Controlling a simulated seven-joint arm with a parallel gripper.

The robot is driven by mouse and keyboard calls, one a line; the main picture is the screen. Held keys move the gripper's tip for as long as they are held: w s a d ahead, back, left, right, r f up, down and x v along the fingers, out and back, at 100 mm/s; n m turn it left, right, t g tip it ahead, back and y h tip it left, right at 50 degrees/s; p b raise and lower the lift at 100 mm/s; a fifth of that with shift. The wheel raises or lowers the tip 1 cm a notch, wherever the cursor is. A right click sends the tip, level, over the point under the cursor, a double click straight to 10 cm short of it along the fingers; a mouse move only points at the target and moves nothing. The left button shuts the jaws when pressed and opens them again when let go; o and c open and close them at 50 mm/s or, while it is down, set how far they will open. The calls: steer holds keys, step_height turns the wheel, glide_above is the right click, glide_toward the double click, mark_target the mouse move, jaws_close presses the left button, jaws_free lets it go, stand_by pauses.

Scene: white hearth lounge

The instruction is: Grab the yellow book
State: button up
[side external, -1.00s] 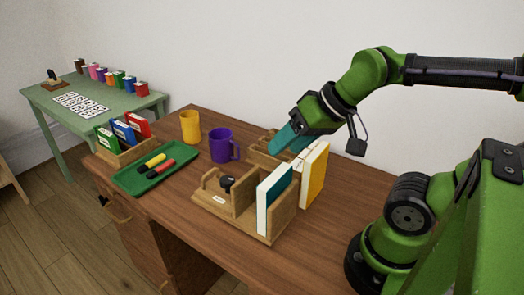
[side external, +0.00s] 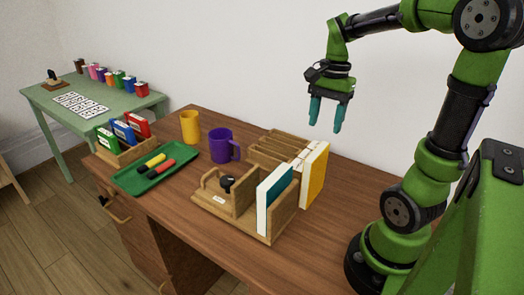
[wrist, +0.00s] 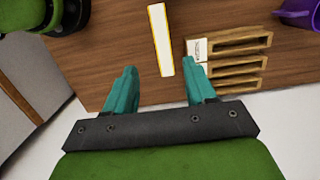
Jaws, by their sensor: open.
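The yellow book (side external: 315,176) stands upright on the brown desk, its yellow cover facing right and its white page edges facing the camera. In the wrist view the yellow book (wrist: 160,40) shows from above as a narrow white strip with a yellow edge, just beyond the fingertips. My gripper (side external: 326,128) is open and empty, with teal fingers pointing down, raised above the desk behind the book. In the wrist view my gripper (wrist: 163,78) has its two fingers spread, and the book lies roughly in line with the gap between them.
A slotted wooden rack (side external: 270,150) stands close left of the book. A wooden holder (side external: 215,205) with a teal book (side external: 274,200) stands in front. A purple mug (side external: 222,146), yellow cup (side external: 190,127) and green tray (side external: 157,172) lie farther left. Desk right of the book is clear.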

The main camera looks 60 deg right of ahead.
mark_target(320, 151)
steer(key=f, duration=0.5)
steer(key=a+f, duration=0.1)
steer(key=f, duration=0.1)
steer(key=shift+f, duration=0.2)
steer(key=shift+w+a+f, duration=0.15)
steer(key=shift+a+f, duration=0.05)
steer(key=shift+f, duration=1.2)
steer(key=shift+w+a+f, duration=0.1)
steer(key=shift+a+f, duration=0.05)
steer(key=shift+f, duration=1.2)
steer(key=shift+f, duration=0.2)
jaws_close()
